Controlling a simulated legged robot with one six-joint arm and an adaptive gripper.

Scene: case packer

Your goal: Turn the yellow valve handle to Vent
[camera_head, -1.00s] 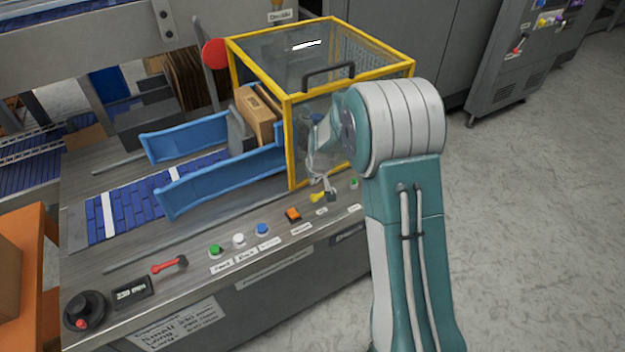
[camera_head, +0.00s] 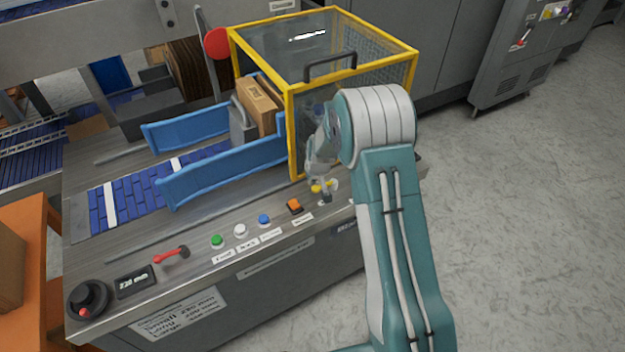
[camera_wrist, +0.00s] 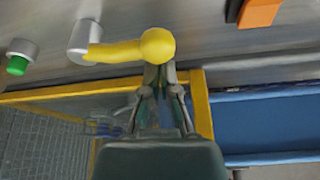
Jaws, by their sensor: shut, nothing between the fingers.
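The yellow valve handle (camera_wrist: 125,49) is a short lever with a round knob, fixed to a grey metal stem (camera_wrist: 83,42) on the panel. In the wrist view its knob lies at my fingertips, and the lever points from the stem toward the right. My gripper (camera_wrist: 160,70) is shut and empty, with its tips at or just beside the knob; I cannot tell if they touch. In the head view the yellow handle (camera_head: 317,188) shows small below my gripper (camera_head: 325,185), near the guard's front corner. The label for Vent is not readable.
A yellow-framed clear guard (camera_head: 290,130) stands just behind the valve. An orange switch (camera_head: 295,206) and blue (camera_head: 264,219), white (camera_head: 240,230) and green (camera_head: 217,241) buttons line the panel to the left. A green button (camera_wrist: 17,65) sits beside the stem.

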